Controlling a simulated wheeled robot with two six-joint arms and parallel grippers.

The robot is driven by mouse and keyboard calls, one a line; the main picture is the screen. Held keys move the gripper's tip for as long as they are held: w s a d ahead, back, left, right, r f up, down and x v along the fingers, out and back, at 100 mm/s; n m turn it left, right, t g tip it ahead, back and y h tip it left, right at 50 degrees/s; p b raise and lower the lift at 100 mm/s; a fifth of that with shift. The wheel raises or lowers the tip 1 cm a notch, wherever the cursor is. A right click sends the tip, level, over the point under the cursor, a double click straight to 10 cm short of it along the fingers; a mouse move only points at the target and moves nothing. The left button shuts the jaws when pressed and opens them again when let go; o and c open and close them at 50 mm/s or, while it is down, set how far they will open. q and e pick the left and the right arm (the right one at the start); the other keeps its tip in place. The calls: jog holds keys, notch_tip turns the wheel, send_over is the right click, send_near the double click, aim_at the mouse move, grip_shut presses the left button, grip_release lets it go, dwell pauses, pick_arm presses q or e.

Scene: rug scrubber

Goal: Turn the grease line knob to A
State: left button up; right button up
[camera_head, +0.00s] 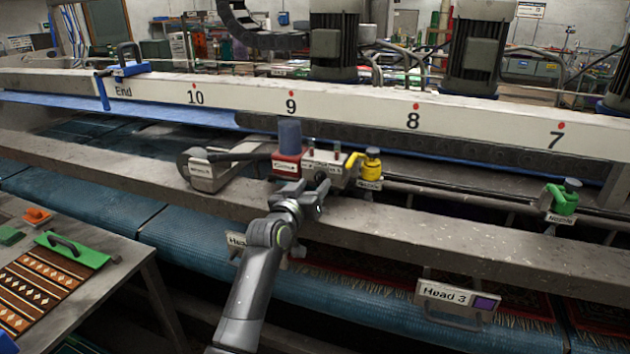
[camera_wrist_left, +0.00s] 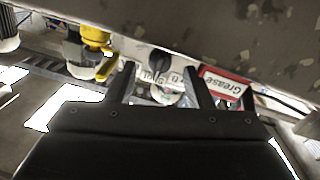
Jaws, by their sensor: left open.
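The grease line knob (camera_wrist_left: 158,61) is a small black knob on a grey block, seen in the left wrist view between and just beyond my fingertips. Letter plates beside it are partly hidden, so I cannot tell its setting. A red-framed Grease label (camera_wrist_left: 226,84) sits to its right. In the head view the grease unit (camera_head: 288,165), with a red base and dark cylinder, stands on the beam. My right gripper is not in view.
A yellow nozzle valve (camera_head: 371,167) stands right of the unit; a green one (camera_head: 563,200) is farther right. The grey beam (camera_head: 450,235) runs below. A table (camera_head: 120,275) with rug samples stands at lower left.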

pick_arm(q)
jog(key=shift+x, duration=1)
jog(key=shift+c, duration=0.5)
jog(key=c, duration=0.9)
jog(key=shift+f+m+b, duration=0.15)
jog(key=shift+m+b, duration=0.9)
jog(key=shift+m, duration=0.25)
jog(key=shift+m+b, duration=1.05)
jog(key=shift+m, duration=0.95)
jog(key=shift+y, duration=0.3)
jog(key=o, duration=1)
jog(key=shift+r, duration=0.2)
